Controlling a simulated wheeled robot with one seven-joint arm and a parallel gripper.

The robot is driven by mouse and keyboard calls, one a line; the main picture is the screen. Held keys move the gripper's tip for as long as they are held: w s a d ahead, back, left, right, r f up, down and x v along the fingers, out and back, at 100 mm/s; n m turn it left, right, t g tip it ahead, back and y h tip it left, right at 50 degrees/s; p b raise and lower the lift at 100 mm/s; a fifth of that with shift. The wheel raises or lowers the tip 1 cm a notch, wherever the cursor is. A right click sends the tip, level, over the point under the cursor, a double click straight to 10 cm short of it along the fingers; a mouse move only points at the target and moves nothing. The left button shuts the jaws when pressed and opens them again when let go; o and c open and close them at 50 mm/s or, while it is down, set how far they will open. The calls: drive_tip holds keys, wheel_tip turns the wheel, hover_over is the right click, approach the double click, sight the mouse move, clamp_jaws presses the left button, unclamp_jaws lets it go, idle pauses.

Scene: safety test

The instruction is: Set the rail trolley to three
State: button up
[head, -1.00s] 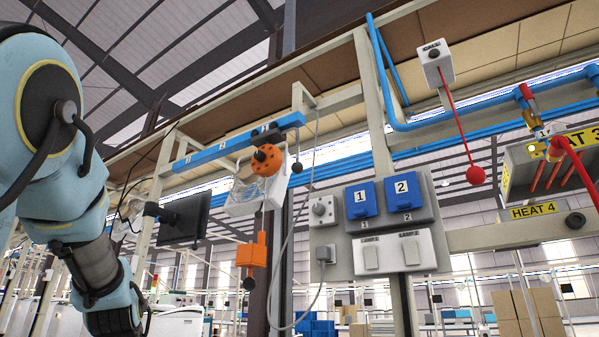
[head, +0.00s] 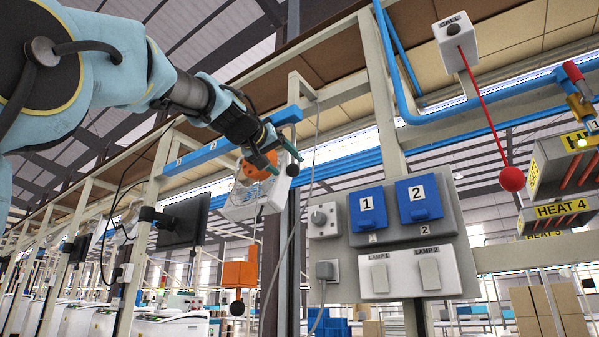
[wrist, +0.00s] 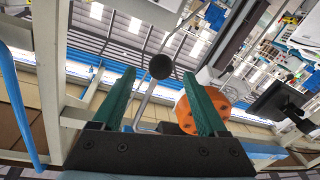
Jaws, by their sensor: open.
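The blue rail (head: 205,153) runs along the upper frame, with marks 1 and 2 readable near its left part. The orange round body (head: 257,168) hangs under its right part, partly hidden by my gripper. It also shows in the wrist view (wrist: 211,104), partly behind the right finger. My gripper (head: 288,166) is open in front of it. In the wrist view, a black ball knob on a grey rod (wrist: 161,66) appears between the two green fingertips; contact cannot be told.
A panel of blue numbered covers (head: 392,207) and lamp switches (head: 405,272) stands right of my gripper. A red call ball (head: 512,179) hangs on a cord farther right. An orange box (head: 240,273) and a dark screen (head: 183,221) are below left.

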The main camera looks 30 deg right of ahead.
sight(297, 173)
drive_tip(key=p+x, duration=0.4)
drive_tip(key=x, duration=0.3)
drive_tip(key=shift+w+r, duration=0.1)
drive_tip(key=shift+w+d, duration=0.25)
drive_tip(key=shift+d, duration=0.15)
clamp_jaws()
idle(0.9)
